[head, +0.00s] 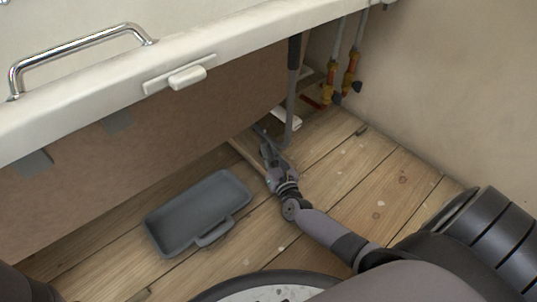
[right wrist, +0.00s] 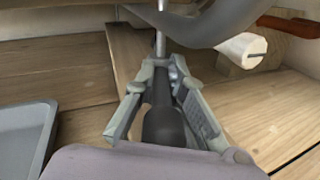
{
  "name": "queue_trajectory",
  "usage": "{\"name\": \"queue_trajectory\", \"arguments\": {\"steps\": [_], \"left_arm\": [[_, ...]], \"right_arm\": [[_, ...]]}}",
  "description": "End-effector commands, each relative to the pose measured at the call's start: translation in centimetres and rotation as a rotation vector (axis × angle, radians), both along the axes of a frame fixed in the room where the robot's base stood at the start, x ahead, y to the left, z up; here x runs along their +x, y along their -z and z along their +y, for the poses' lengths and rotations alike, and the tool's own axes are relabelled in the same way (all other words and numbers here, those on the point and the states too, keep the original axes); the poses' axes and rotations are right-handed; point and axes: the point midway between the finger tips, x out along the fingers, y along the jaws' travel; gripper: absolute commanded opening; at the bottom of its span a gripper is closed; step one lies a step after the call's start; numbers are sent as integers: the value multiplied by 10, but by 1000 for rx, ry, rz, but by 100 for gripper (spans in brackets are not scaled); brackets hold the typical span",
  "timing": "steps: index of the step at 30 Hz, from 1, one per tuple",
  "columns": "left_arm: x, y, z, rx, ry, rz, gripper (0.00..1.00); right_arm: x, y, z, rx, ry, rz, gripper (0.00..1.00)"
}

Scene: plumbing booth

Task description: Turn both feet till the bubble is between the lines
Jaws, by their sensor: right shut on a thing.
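The bathtub rim (head: 100,95) crosses the upper left of the head view. A small pale block (head: 187,77) sits on a pale strip on it; I cannot make out a bubble or lines. My right gripper (head: 267,148) reaches low under the tub's edge. In the right wrist view my right gripper (right wrist: 163,75) is shut on a foot, with a metal rod (right wrist: 160,42) rising above a dark lower part (right wrist: 164,118) between the fingers. The other foot cannot be made out. My left gripper is out of view.
A grey tray (head: 170,238) lies on the plank floor left of my right arm. A grey hose (head: 291,100) hangs close to the gripper. Pipes with brass valves (head: 329,90) stand in the back corner.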

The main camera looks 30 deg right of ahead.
Motion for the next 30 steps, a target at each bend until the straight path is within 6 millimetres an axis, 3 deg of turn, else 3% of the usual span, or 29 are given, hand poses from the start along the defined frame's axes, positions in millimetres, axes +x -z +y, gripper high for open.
{"name": "queue_trajectory", "arguments": {"steps": [3,4,13,23,30], "left_arm": [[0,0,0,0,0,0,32],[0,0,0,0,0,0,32],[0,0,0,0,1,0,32],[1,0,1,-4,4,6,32],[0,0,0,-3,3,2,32]], "right_arm": [[0,-2,-2,-1,4,-5,0],[0,-2,-2,-1,4,-5,13],[0,-2,-2,-1,4,-5,32],[-3,0,0,1,1,-2,32],[-40,1,8,2,1,1,32]]}}
